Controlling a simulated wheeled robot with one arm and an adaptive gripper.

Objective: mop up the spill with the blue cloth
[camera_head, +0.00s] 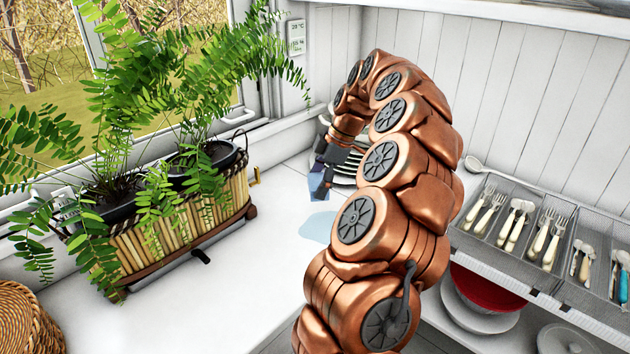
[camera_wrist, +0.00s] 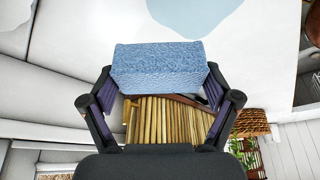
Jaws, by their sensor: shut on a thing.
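The blue cloth (camera_wrist: 160,68) is a folded, textured block between the two fingers of my gripper (camera_wrist: 160,92) in the wrist view. My gripper is shut on it. In the head view, the cloth (camera_head: 319,186) shows small below my gripper (camera_head: 322,172), over the white counter. The spill (camera_head: 318,227) is a pale blue puddle on the counter, just below the cloth in the picture and partly hidden by my arm. In the wrist view the spill (camera_wrist: 190,14) lies beyond the cloth at the top edge. The cloth appears apart from the spill.
A slatted planter (camera_head: 165,232) with ferns stands left of the spill by the window. A stack of plates (camera_head: 343,172) stands behind my arm. A cutlery tray (camera_head: 530,232) is on the right, above a red bowl (camera_head: 487,290). The front counter is clear.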

